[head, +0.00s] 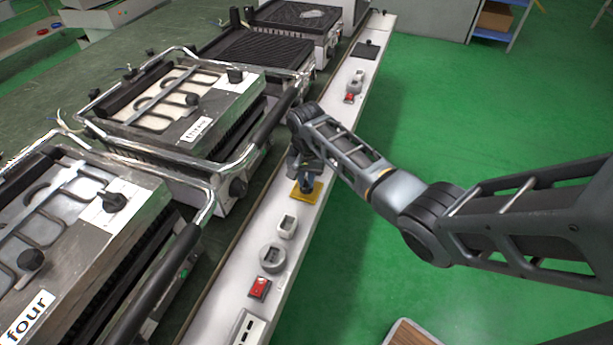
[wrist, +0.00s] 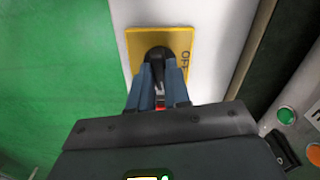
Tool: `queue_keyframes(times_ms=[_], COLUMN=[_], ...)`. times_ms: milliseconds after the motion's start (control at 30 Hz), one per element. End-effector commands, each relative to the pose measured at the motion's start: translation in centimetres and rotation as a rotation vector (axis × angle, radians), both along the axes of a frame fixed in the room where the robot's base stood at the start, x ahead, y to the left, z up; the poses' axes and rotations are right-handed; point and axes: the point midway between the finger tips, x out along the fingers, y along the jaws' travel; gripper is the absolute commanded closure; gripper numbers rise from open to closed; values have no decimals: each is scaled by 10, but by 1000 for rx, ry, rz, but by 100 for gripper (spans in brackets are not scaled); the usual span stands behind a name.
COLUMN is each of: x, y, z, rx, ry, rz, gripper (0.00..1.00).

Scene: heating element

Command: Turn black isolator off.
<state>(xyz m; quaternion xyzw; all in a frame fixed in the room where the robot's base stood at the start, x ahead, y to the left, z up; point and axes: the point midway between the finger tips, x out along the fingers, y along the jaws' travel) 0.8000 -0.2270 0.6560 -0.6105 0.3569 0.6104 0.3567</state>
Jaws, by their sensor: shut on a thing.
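The isolator is a black rotary knob (wrist: 157,57) on a yellow plate (wrist: 133,45), fixed to the white ledge. The word OFF is printed along the plate's right side in the wrist view. In the head view the yellow plate (head: 304,196) shows below my gripper (head: 307,172), which hides most of the knob. In the wrist view my gripper (wrist: 157,75) has its two blue fingers on either side of the knob, shut on it. A small red patch (wrist: 159,102) shows between the fingers. The knob's exact pointing direction is hard to tell.
Along the white ledge (head: 231,268) sit a grey socket (head: 272,258), red switches (head: 259,289) and a black plate (head: 367,50). Grills with chrome handles, one labelled three (head: 197,129) and one four (head: 30,317), stand at left. Green floor at right is open.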

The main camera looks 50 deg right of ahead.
Motion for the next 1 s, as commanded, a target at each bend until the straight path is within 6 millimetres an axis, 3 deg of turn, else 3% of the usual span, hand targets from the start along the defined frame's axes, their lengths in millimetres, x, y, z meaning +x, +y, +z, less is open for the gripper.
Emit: queue_keyframes(times_ms=[1000], x=[-1], y=[1], z=[1], rx=[3], ry=[2], rz=[949], gripper=[100])
